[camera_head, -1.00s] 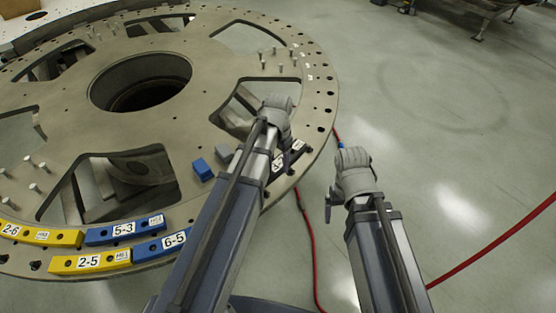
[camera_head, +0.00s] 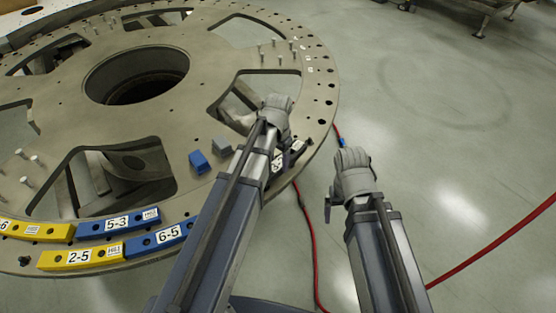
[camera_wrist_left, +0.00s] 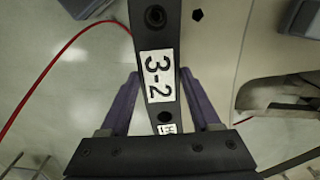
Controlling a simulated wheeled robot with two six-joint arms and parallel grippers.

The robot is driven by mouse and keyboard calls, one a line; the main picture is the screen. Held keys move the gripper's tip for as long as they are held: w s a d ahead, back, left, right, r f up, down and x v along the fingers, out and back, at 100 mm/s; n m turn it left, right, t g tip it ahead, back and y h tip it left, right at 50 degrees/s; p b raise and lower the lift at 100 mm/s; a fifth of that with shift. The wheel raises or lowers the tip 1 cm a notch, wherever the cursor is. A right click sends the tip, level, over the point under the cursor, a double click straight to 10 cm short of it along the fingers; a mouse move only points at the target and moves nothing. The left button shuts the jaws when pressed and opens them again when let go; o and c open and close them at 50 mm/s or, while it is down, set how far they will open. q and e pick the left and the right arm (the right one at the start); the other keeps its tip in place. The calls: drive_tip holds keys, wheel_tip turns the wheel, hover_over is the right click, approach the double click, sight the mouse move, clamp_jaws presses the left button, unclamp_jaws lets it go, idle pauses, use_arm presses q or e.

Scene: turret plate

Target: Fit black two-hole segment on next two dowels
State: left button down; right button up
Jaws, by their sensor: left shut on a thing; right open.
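The black two-hole segment (camera_wrist_left: 157,50), labelled 3-2, lies lengthwise between the fingers of my left gripper (camera_wrist_left: 164,90) in the left wrist view. Its two round holes show. My left gripper (camera_head: 277,112) is shut on it near the plate's right rim in the head view. There the segment (camera_head: 299,146) is partly covered by my left arm; I cannot tell whether it touches the plate. Short upright metal dowels (camera_head: 262,48) stand on the plate's upper right, and more dowels (camera_head: 24,180) on its left. My right gripper (camera_head: 350,172) is open and empty over the floor.
The large round turret plate (camera_head: 190,60) has a central hole and wide cut-outs. Yellow (camera_head: 110,253) and blue (camera_head: 150,215) segments sit along its near left rim. Red hoses (camera_head: 310,225) cross the floor.

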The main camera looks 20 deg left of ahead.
use_arm(q)
drive_tip(key=shift+f+b, duration=1.65)
drive_tip(key=shift+f, duration=0.15)
unclamp_jaws()
wheel_tip(320, 180, up, 8)
drive_tip(key=p, duration=0.8)
drive_tip(key=shift+f, duration=0.1)
drive_tip(key=shift+f, duration=0.1)
